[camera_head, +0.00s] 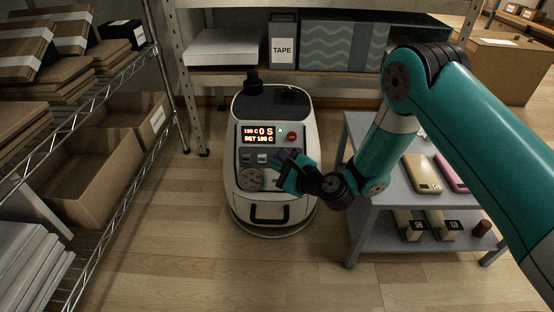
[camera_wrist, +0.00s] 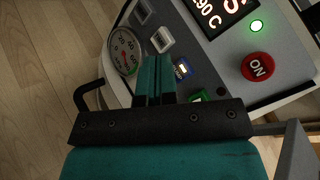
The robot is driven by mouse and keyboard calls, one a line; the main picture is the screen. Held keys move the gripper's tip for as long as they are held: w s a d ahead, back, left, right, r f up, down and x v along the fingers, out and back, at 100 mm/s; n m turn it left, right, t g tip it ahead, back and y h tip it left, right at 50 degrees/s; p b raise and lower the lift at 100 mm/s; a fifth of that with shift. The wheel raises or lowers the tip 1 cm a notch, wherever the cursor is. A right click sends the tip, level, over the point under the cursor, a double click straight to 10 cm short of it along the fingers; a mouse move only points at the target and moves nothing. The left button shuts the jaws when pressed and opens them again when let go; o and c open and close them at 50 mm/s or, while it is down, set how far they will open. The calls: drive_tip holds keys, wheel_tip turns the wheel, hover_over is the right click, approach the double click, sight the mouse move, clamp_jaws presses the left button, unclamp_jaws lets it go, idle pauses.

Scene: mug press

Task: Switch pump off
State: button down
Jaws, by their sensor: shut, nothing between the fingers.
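The white rounded machine (camera_head: 300,205) stands on the floor with a sloped control panel. Its panel has small rocker switches: a grey one (camera_wrist: 162,40), a blue-framed one (camera_wrist: 182,68) and a green one (camera_wrist: 199,97), partly hidden. Their labels are too small to read, so I cannot tell which is the pump's. My gripper (camera_head: 279,172) is at the panel's lower part; in the wrist view its shut, empty fingers (camera_wrist: 154,72) are beside the blue-framed switch. I cannot tell whether they touch the panel.
A red ON button (camera_wrist: 258,66), a lit green lamp (camera_wrist: 256,25), a lit display (camera_head: 259,134) and a round gauge (camera_wrist: 125,50) are on the panel. A grey table (camera_head: 361,176) with phones stands right, a wire shelf (camera_head: 110,205) with boxes left. Front floor is clear.

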drive_tip(key=shift+w, duration=0.15)
drive_tip(key=shift+w+p, duration=0.3)
drive_tip(key=shift+w+f, duration=0.2)
drive_tip(key=shift+w, duration=0.25)
idle(0.9)
drive_tip(key=shift+s, duration=0.15)
drive_tip(key=shift+s+r+p, duration=0.25)
drive_tip(key=shift+s+p, duration=0.05)
drive_tip(key=shift+s, duration=0.5)
drive_tip(key=shift+s+a+r+b, duration=0.1)
drive_tip(key=shift+s+r+b, duration=0.25)
drive_tip(key=shift+s, duration=0.6)
drive_tip(key=shift+s+d+r+b, duration=0.1)
drive_tip(key=shift+s+b, duration=0.4)
drive_tip(key=shift+s, duration=0.5)
drive_tip(key=shift+s+a+r+b, duration=0.1)
drive_tip(key=shift+s+r+b, duration=0.25)
drive_tip(key=shift+s, duration=0.6)
